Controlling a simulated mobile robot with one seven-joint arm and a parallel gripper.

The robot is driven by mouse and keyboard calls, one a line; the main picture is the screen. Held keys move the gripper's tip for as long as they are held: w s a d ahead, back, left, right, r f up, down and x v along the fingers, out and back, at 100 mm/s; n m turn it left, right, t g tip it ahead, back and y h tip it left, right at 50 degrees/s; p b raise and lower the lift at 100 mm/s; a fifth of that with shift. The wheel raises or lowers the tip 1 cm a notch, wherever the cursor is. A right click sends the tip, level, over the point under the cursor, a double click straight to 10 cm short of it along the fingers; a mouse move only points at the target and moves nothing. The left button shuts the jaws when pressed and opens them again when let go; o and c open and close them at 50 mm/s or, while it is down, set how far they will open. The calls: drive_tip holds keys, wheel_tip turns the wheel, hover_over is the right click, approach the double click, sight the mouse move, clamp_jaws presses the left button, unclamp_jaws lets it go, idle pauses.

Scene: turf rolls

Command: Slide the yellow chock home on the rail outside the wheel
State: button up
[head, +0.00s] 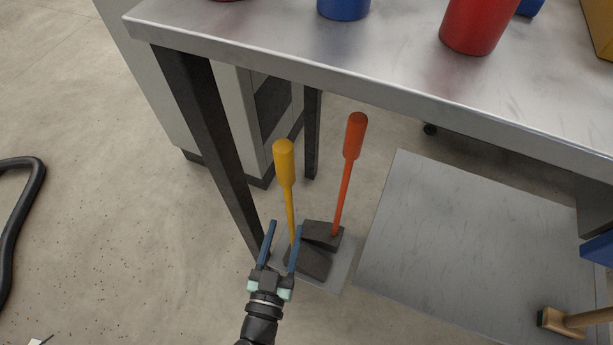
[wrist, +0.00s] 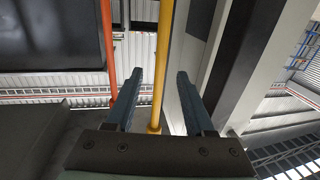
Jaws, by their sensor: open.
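The yellow chock has a tall yellow handle (head: 284,165) standing up from a dark wedge (head: 310,264) on a small grey plate (head: 337,275) on the floor. My gripper (head: 284,229) is open low down at this handle. In the wrist view the yellow rod (wrist: 159,55) runs up between the open jaws (wrist: 160,74), with a gap to each side; I cannot tell how far it reaches into the jaws. A second chock with an orange handle (head: 354,140) stands just behind and right, its wedge (head: 322,234) close against the yellow one's. No wheel or rail shows.
A metal table (head: 260,52) overhangs from above, with cups on top. Its dark leg (head: 205,125) stands close left of the handles; it also shows in the wrist view (wrist: 235,70). A large grey plate (head: 460,240) lies right. The floor at left is mostly clear.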

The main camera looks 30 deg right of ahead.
sight(289, 216)
drive_tip(key=x, duration=0.3)
drive_tip(key=shift+b, duration=0.35)
drive_tip(key=b+x, duration=0.3)
drive_tip(key=x, duration=0.2)
drive_tip(key=shift+w+d+f, duration=0.15)
clamp_jaws()
idle(0.8)
